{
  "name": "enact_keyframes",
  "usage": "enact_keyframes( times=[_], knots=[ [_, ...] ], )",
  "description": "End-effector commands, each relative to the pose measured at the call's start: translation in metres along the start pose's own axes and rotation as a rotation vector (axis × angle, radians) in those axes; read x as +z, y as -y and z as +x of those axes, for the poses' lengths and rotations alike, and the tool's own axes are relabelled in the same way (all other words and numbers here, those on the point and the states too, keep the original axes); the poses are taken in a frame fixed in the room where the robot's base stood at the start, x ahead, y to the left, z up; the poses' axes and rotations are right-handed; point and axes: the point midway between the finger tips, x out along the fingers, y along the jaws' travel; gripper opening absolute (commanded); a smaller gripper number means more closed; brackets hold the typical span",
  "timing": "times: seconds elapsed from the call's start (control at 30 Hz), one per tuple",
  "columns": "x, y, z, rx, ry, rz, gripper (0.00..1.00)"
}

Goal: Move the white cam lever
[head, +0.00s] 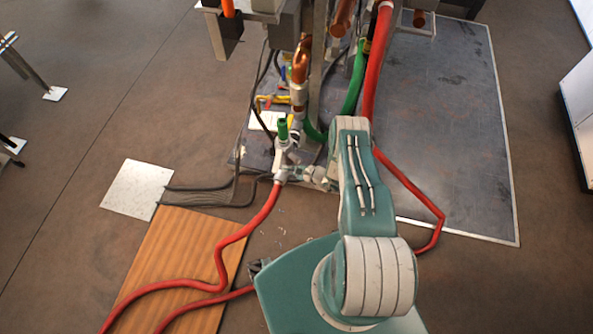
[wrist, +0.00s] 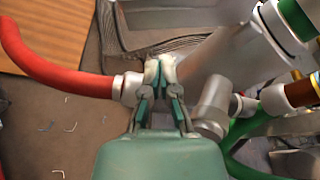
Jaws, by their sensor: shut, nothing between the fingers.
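A white-grey coupling (head: 281,175) joins the red hose to a pale upright pipe fitting (head: 285,150) with a green top. In the wrist view the coupling (wrist: 128,88) sits at the hose end, just left of my gripper (wrist: 160,72). My gripper's two pale-tipped fingers are together, with nothing held between them. The fingertips overlap the coupling and the large grey pipe (wrist: 215,65) in the picture; I cannot tell whether they touch. I cannot make out a separate white cam lever; it may be hidden behind the fingers.
A red hose (head: 232,240) runs down over a wooden board (head: 180,262). A green hose (head: 353,85) and a thick red pipe (head: 376,60) rise behind my arm. Dark cables (head: 205,188) lie to the left. The metal floor plate (head: 455,130) at right is mostly clear.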

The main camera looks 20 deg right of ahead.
Motion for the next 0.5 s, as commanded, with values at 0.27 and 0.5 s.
enact_keyframes(
  times=[0.27, 0.5],
  knots=[
    [0.009, 0.001, 0.016, -0.001, 0.0, 0.002, 0.0],
    [0.028, 0.001, 0.009, -0.001, 0.001, 0.0, 0.0]
  ],
)
